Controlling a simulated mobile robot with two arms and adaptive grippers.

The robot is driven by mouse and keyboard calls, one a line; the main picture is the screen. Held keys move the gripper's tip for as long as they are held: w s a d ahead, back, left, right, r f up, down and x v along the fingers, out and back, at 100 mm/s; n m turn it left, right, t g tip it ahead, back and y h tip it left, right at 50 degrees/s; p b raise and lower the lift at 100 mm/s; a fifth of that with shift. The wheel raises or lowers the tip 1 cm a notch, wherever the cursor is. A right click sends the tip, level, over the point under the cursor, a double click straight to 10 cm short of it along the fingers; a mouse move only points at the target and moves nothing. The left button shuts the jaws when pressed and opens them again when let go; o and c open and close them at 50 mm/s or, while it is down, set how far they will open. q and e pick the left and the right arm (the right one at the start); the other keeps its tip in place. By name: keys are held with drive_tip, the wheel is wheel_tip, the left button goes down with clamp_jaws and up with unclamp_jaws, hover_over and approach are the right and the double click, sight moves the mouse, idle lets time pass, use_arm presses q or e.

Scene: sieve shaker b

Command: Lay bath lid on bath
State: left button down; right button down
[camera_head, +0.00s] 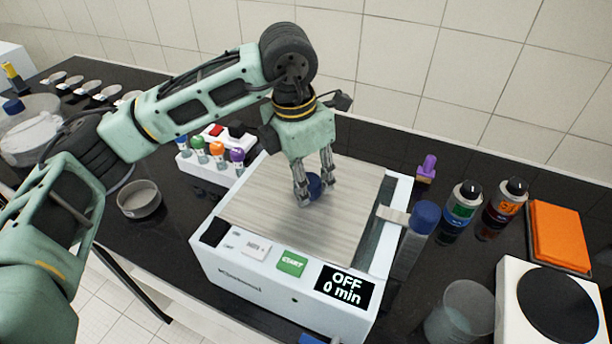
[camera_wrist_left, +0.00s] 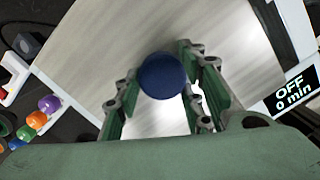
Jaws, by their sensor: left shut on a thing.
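The bath lid (camera_head: 262,217) is a flat brushed-metal plate with a round blue knob (camera_head: 314,183). It lies over most of the top of the white bath (camera_head: 223,266), whose display reads OFF, 0 min. A dark strip of the bath's opening shows along the lid's right side. My left gripper (camera_head: 315,190) points down and is shut on the knob. In the left wrist view the knob (camera_wrist_left: 162,75) sits between the fingers above the lid (camera_wrist_left: 100,45). I cannot tell whether the lid rests fully on the rim. My right gripper is not in view.
Colour-capped vials (camera_head: 217,153) stand behind left, and a metal sieve pan (camera_head: 140,199) lies left. A tiled wall closes the back.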

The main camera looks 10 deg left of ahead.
use_arm(q)
drive_tip(key=shift+r, duration=0.1)
drive_tip(key=c, duration=1.3)
unclamp_jaws()
drive_tip(key=shift+o, duration=1.3)
drive_tip(key=shift+r+p, duration=1.65)
drive_tip(key=shift+r, duration=1.8)
